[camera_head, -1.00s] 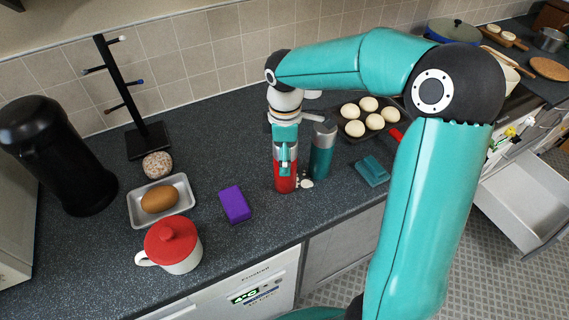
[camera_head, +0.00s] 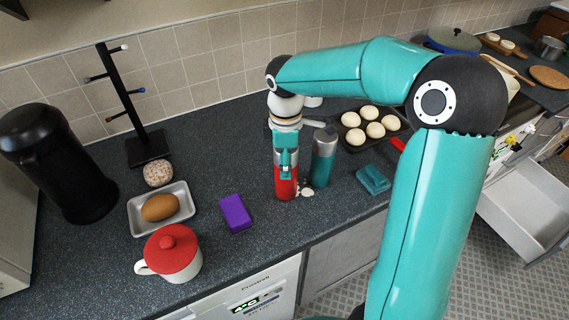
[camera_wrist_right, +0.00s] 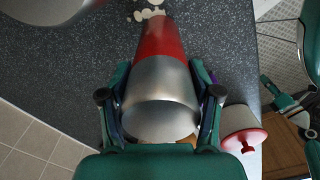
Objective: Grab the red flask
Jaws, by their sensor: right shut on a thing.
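The red flask (camera_head: 285,184) stands upright on the dark counter, with a silver upper part. My right gripper (camera_head: 286,160) comes down over it from above and is shut on its upper part. In the right wrist view the red flask (camera_wrist_right: 160,45) lies between the two fingers of the right gripper (camera_wrist_right: 160,95), with its silver top nearest the camera. The flask's base looks to be at the counter, but I cannot tell whether it touches. My left gripper is not in view.
A teal flask (camera_head: 323,160) stands close to the right. A teal block (camera_head: 373,180), a muffin tray of buns (camera_head: 352,146) and a purple block (camera_head: 236,212) are nearby. Left are a red-lidded mug (camera_head: 172,254), a potato tray (camera_head: 138,226), a mug stand (camera_head: 150,148) and a black jug (camera_head: 62,165).

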